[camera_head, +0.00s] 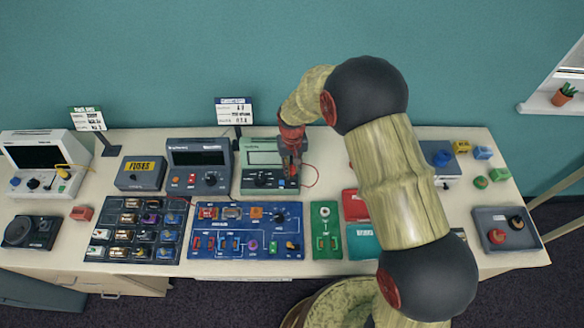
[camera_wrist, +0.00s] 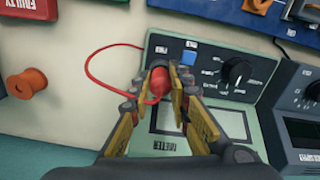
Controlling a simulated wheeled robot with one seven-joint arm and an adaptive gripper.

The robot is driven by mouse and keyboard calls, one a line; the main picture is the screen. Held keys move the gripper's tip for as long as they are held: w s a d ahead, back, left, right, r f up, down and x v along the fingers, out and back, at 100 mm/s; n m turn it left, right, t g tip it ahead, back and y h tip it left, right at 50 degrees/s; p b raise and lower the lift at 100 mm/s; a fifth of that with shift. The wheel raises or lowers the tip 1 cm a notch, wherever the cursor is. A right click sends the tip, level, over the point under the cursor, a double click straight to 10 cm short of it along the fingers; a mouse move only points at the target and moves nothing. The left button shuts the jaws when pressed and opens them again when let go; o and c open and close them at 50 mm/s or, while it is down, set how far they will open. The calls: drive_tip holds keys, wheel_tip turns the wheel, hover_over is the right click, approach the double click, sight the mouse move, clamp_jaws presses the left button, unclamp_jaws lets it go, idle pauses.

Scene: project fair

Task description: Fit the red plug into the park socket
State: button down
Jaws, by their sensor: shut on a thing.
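My gripper (camera_wrist: 160,85) is shut on the red plug (camera_wrist: 160,77), seen in the wrist view at the meter's control panel. A thin red lead (camera_wrist: 90,62) loops from it over the table and also shows in the head view (camera_head: 317,178). The green-framed meter (camera_wrist: 235,120) has a black panel with a dial, a blue square part and small white labels. In the head view, my gripper (camera_head: 291,160) is over the right part of the meter (camera_head: 246,179). The park socket cannot be made out; the fingers and plug cover part of the panel. I cannot tell whether the plug's tip is seated.
A dark grey power supply (camera_head: 199,159) stands left of the meter. A blue circuit board (camera_head: 245,240) and a green board (camera_head: 326,240) lie in front. An orange spool (camera_wrist: 27,83) stands beside the lead. My arm hides part of the table's right half.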

drive_tip(key=shift+f+b, duration=0.35)
drive_tip(key=shift+f, duration=0.25)
idle(0.5)
drive_tip(key=c, duration=1.6)
unclamp_jaws()
drive_tip(key=shift+o, duration=1.4)
drive_tip(key=shift+o, duration=1.1)
drive_tip(key=shift+r+p, duration=2.15)
drive_tip(key=shift+r, duration=1.85)
